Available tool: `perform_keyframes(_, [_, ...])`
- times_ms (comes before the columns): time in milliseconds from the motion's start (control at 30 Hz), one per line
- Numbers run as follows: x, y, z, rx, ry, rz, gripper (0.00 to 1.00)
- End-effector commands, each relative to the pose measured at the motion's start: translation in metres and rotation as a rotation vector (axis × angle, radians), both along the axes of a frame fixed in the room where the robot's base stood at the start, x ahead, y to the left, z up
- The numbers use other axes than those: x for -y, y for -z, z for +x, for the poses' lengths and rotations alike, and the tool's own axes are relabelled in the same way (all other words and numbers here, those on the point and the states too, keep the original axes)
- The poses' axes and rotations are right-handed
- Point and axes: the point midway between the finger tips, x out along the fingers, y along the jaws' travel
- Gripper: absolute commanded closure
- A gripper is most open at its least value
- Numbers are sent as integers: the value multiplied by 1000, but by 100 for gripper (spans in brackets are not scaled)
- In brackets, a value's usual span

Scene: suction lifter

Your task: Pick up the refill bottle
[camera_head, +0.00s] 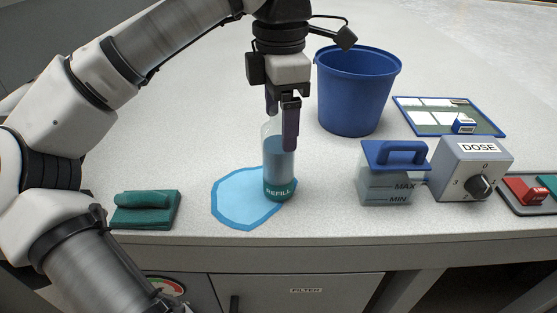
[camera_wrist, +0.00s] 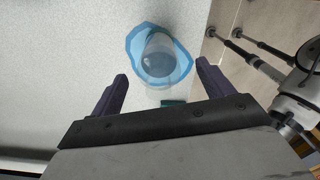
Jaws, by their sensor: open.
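The refill bottle (camera_head: 279,169) is clear with bluish liquid and a teal band lettered REFILL. It stands upright on a blue puddle-shaped mat (camera_head: 238,197) near the counter's front edge. My gripper (camera_head: 282,140) points down at the bottle's upper part, with its dark fingers apart; one finger overlaps the bottle in the head view. In the wrist view, the bottle (camera_wrist: 158,60) shows ahead of and between the open fingers (camera_wrist: 160,82). I cannot tell whether a finger touches it.
A blue bucket (camera_head: 355,95) stands behind to the right. A lidded container (camera_head: 386,186) with MAX and MIN marks, a DOSE dial box (camera_head: 450,178) and a red switch (camera_head: 525,190) lie to the right. A green pad (camera_head: 147,215) lies left. The counter behind is mostly clear.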

Motion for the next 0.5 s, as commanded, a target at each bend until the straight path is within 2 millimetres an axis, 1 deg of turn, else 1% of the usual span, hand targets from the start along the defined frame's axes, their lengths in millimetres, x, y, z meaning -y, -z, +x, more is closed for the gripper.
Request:
perform_keyframes(133, [-2, 23, 1, -3, 2, -1, 20])
perform_keyframes(233, [-2, 34, 1, -2, 2, -1, 20])
perform_keyframes(333, [-2, 39, 1, -1, 1, 0, 20])
perform_keyframes(500, [-2, 40, 1, 0, 0, -1, 20])
